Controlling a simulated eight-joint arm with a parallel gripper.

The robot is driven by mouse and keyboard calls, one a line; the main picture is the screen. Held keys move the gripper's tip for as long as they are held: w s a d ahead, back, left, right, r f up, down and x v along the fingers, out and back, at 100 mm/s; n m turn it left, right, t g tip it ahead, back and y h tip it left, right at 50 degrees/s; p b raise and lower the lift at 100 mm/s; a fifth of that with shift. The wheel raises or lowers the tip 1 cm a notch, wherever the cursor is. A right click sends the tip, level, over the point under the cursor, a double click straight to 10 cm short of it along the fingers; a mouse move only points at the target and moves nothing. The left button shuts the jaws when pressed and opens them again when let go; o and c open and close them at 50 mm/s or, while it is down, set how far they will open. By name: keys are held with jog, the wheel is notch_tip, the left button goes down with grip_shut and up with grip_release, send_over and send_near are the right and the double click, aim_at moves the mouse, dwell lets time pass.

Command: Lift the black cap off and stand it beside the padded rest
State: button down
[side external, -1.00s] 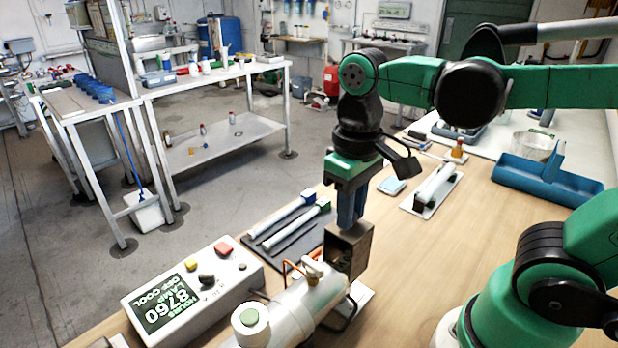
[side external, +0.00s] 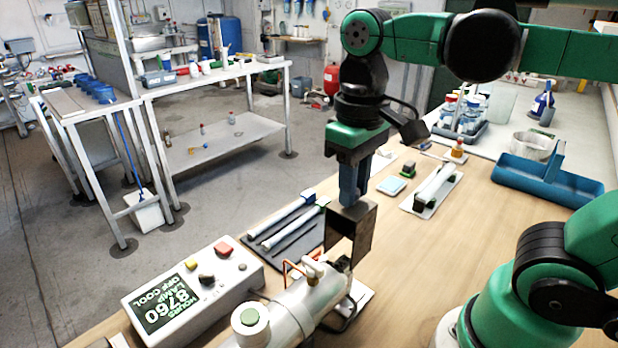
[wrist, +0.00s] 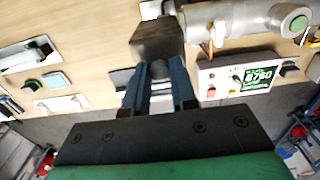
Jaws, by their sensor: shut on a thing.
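The black cap (side external: 350,234) is a dark, open-sided box, and my gripper (side external: 354,203) is shut on its top. The cap hangs upright just above and behind the end of the white reactor cylinder (side external: 290,312), whose end now shows below it. In the wrist view the cap (wrist: 157,38) sits between my blue fingertips (wrist: 160,75), left of the reactor (wrist: 245,18). A white plate with dark green pads and a white tube on it, seemingly the padded rest (side external: 432,190), lies on the bench farther right.
A control box (side external: 190,292) with a lit display stands left of the reactor. A dark mat (side external: 292,236) with white tubes lies behind it. A pale blue pad (side external: 391,185) lies left of the padded plate, and a blue tray (side external: 550,183) stands right. Bare bench lies between reactor and plate.

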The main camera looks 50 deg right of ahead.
jog(key=shift+r, duration=1)
jog(key=shift+w+d+r, duration=0.1)
jog(key=shift+w+d, duration=0.05)
jog(key=shift+w, duration=0.1)
jog(key=w+d+f, duration=0.2)
jog(key=w+d, duration=0.5)
jog(key=d, duration=0.3)
jog(key=w+d+f, duration=0.2)
jog(key=w+d, duration=0.5)
jog(key=d, duration=0.3)
notch_tip(320, 180, down, 8)
jog(key=shift+d+r, duration=0.25)
jog(key=shift+f, duration=0.15)
